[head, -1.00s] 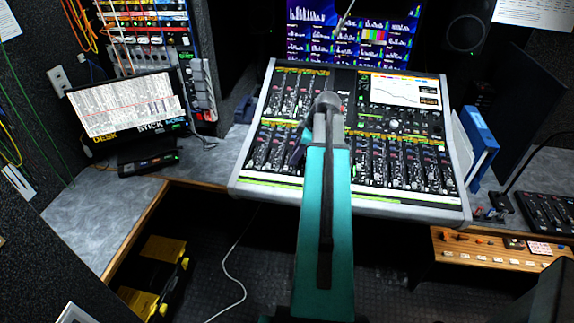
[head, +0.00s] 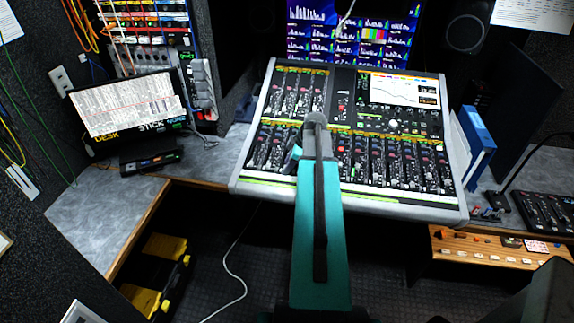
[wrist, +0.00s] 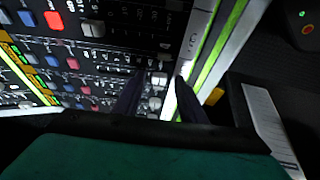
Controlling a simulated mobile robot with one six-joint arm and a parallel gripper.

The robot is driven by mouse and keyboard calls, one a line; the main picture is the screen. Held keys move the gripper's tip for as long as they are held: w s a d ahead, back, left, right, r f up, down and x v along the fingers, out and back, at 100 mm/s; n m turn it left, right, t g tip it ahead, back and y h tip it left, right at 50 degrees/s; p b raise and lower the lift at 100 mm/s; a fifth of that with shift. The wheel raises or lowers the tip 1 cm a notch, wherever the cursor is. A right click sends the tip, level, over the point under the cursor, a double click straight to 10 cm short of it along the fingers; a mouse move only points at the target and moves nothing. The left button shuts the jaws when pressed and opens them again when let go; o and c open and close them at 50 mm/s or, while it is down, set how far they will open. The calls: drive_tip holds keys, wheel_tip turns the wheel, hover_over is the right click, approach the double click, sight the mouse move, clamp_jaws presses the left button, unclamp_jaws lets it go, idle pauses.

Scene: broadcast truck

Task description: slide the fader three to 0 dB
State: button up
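The mixing console (head: 236,178) stands in the middle of the head view, with rows of faders on its sloped face. My gripper (wrist: 159,77) shows in the wrist view as two dark fingers pointing at the console's face. The fingers are apart. A pale grey fader cap (wrist: 158,79) shows between the fingertips, and another pale cap (wrist: 155,103) is just below it. I cannot tell which of these is fader three, or whether a finger touches one. In the head view my arm hides most of the gripper and the faders behind it.
Red and blue buttons (wrist: 52,61) line the console strips. A screen with a curve (head: 404,91) is at the console's upper right. A monitor (head: 128,101) stands left, blue binders (head: 478,140) right. A wooden-edged panel (head: 490,250) is at lower right.

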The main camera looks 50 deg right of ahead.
drive_tip(key=shift+f, duration=0.1)
clamp_jaws()
idle(0.3)
drive_tip(key=shift+w+d+b, duration=0.45)
drive_tip(key=shift+w+d, duration=0.1)
drive_tip(key=shift+d, duration=0.3)
drive_tip(key=shift+w+d+r+b, duration=0.15)
drive_tip(key=shift+w+d+b, duration=0.25)
drive_tip(key=shift+d, duration=0.35)
drive_tip(key=shift+w+d+r+b, duration=0.2)
drive_tip(key=shift+w+d, duration=0.3)
drive_tip(key=shift+d, duration=0.2)
drive_tip(key=shift+w+d+r+b, duration=0.2)
drive_tip(key=shift+w+d, duration=0.25)
drive_tip(key=shift+d, duration=0.3)
unclamp_jaws()
